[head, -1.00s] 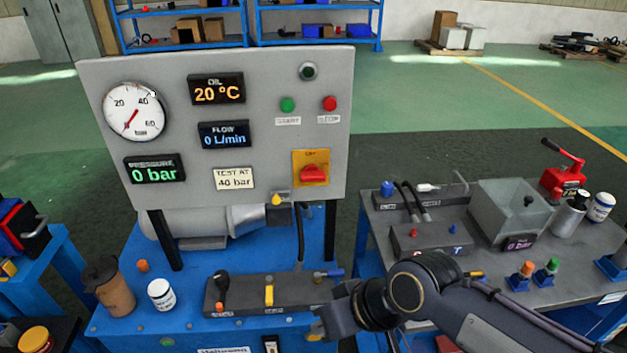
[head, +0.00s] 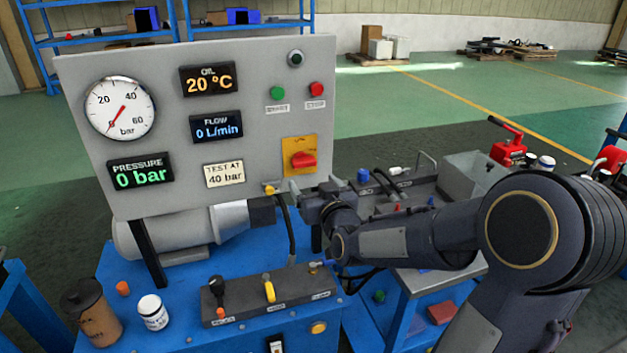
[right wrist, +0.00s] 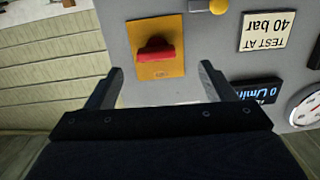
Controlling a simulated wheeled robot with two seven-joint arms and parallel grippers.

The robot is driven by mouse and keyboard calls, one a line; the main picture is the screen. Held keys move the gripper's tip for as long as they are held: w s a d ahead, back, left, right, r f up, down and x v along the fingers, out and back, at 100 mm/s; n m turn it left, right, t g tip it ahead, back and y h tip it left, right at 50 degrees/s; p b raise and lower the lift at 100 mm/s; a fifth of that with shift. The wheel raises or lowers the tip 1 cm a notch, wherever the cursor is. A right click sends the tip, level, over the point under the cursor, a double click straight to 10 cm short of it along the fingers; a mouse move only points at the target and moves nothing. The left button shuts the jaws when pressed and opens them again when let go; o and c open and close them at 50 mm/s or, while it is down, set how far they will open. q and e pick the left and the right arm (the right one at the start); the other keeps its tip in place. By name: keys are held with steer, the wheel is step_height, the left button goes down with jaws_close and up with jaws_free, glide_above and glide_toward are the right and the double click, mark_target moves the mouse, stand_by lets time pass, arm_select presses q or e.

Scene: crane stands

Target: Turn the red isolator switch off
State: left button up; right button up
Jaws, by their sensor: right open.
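The red isolator switch (head: 303,160) sits on a yellow plate (head: 299,143) at the lower right of the grey panel. Its red handle lies roughly horizontal. My right gripper (head: 296,188) is just below the plate, in front of the panel. In the right wrist view the open, empty fingers (right wrist: 161,70) point at the panel, and the red switch (right wrist: 155,50) shows beyond them, between their tips. A gap to the handle seems to remain. My left gripper is out of sight.
A yellow knob (head: 270,190) is at the panel's lower edge, close to my right gripper. A valve block (head: 245,305) with levers, a white jar (head: 152,312) and a brown bottle (head: 90,312) stand on the blue bench below.

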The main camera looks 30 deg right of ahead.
mark_target(305, 165)
steer(key=x, duration=0.5)
steer(key=p+x, duration=0.1)
steer(key=x, duration=0.2)
steer(key=shift+d+r, duration=0.3)
steer(key=shift+r, duration=0.1)
steer(key=c, duration=1)
